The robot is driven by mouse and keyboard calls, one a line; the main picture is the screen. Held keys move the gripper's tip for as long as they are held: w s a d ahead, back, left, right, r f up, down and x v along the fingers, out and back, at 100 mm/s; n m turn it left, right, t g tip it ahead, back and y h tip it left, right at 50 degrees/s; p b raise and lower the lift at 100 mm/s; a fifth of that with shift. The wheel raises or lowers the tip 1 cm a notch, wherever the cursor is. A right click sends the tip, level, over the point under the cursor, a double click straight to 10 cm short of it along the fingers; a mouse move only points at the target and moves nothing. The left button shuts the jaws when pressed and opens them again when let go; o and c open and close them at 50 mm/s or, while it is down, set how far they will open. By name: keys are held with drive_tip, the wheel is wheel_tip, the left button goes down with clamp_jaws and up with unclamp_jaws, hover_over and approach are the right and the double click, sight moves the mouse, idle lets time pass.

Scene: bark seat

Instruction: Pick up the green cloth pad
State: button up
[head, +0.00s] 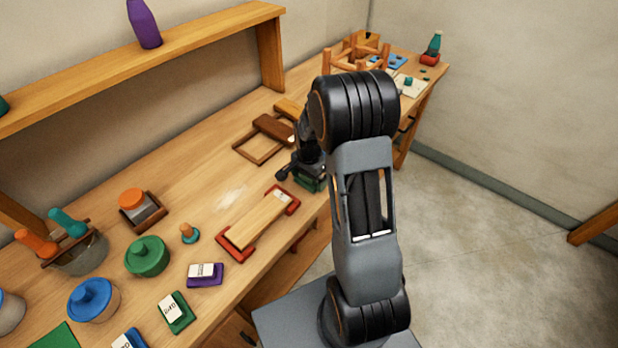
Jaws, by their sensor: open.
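My gripper (297,170) is at the end of my arm, over the front part of the bench near its middle. It is open. A small dark green item (311,184) shows just below and beside the gripper, at the bench's front edge; it looks like the green cloth pad. My gripper and arm hide much of it. I cannot tell whether the fingers touch it. A flat green sheet (57,338) also lies at the bottom left, cut off by the picture's edge.
The wooden bench (185,180) carries a board in red holders (258,220), a brown wooden frame (262,146), a green lidded pot (147,256) and labelled blocks. A shelf with a purple bottle (144,24) runs above. A small stool frame (355,56) stands at the far end.

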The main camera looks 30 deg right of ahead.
drive_tip(key=shift+f, duration=0.1)
drive_tip(key=c, duration=0.7)
drive_tip(key=shift+o, duration=0.2)
drive_tip(key=shift+w+r, duration=0.1)
drive_tip(key=shift+r, duration=0.6)
drive_tip(key=s+a+r+b, duration=0.1)
drive_tip(key=s+r+b, duration=0.1)
drive_tip(key=s+r, duration=0.9)
drive_tip(key=s, duration=0.3)
drive_tip(key=shift+r, duration=0.35)
drive_tip(key=shift+a, duration=0.1)
